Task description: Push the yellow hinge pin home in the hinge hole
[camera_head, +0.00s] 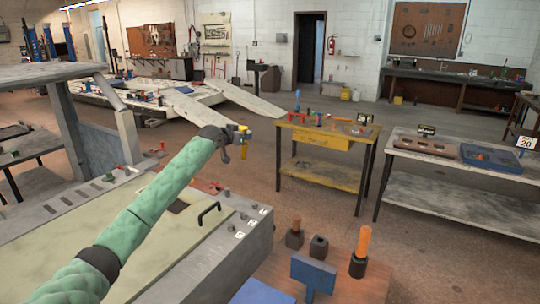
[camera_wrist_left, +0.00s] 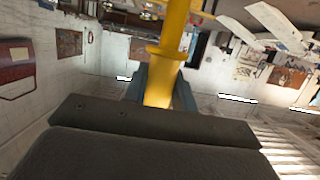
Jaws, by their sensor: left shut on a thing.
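My left gripper (camera_head: 240,139) is at the end of the green-sleeved arm, in the air near the middle of the head view. It is shut on the yellow hinge pin (camera_head: 243,152). The pin (camera_wrist_left: 172,38) also shows in the left wrist view, with a collar just beyond the fingers (camera_wrist_left: 160,92) and its shaft running out of the top of the picture. The pin's far end is cut off there. I cannot make out the hinge hole in either view. My right gripper is not in view.
A grey bench with a cream panel (camera_head: 120,250) and black handle (camera_head: 209,213) lies below the arm. A brown bench (camera_head: 352,290) in front holds orange-handled tools (camera_head: 363,243) and a blue bracket (camera_head: 313,274). A yellow table (camera_head: 330,155) and a grey table (camera_head: 450,165) stand beyond, with floor between.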

